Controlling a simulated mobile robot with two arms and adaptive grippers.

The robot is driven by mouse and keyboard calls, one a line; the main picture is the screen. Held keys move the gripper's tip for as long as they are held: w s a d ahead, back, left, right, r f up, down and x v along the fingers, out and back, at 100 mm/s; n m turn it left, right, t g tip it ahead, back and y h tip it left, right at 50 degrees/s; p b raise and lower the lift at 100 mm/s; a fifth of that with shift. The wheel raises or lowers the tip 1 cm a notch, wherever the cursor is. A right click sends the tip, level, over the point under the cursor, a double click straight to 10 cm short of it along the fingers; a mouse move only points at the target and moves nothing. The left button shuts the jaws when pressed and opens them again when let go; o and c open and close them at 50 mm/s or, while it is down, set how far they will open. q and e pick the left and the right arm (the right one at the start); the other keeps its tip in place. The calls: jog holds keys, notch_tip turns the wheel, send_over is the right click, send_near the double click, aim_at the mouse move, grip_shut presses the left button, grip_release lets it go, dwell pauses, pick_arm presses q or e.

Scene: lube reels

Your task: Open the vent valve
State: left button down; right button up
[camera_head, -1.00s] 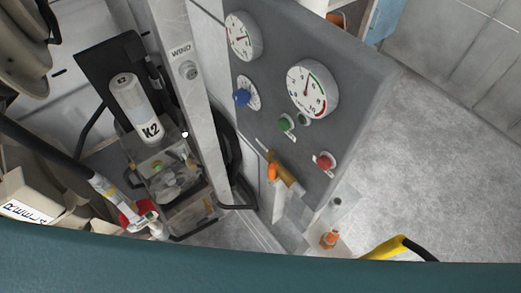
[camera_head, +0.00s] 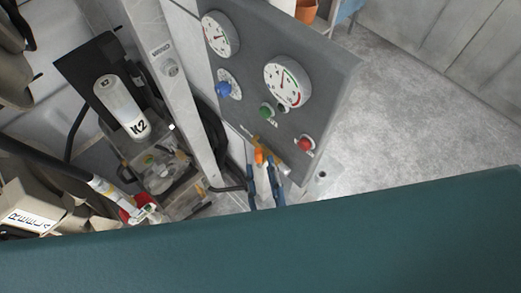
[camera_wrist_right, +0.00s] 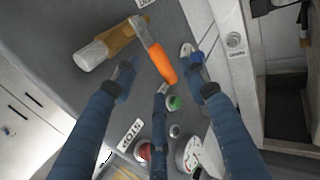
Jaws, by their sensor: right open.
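A brass valve with an orange lever (camera_head: 259,156) is at the lower edge of the grey gauge panel (camera_head: 334,80). In the right wrist view the orange lever (camera_wrist_right: 162,64) slants down from the brass body (camera_wrist_right: 112,43), which ends in a pale cylinder. My right gripper (camera_head: 261,170) is just below the lever in the head view. Its blue fingers (camera_wrist_right: 161,80) are apart and empty, and the lever's orange end lies between and slightly beyond their tips. Whether they touch it I cannot tell. My left gripper is not in view.
A pale post (camera_head: 177,85) stands left of the panel. Clear concrete floor (camera_head: 410,110) lies to the right.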

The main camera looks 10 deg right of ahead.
aim_at(261, 159)
jog(key=w+p, duration=0.1)
jog(key=w, duration=0.4)
jog(key=shift+w+a, duration=0.1)
jog(key=shift+a, duration=0.05)
grip_shut()
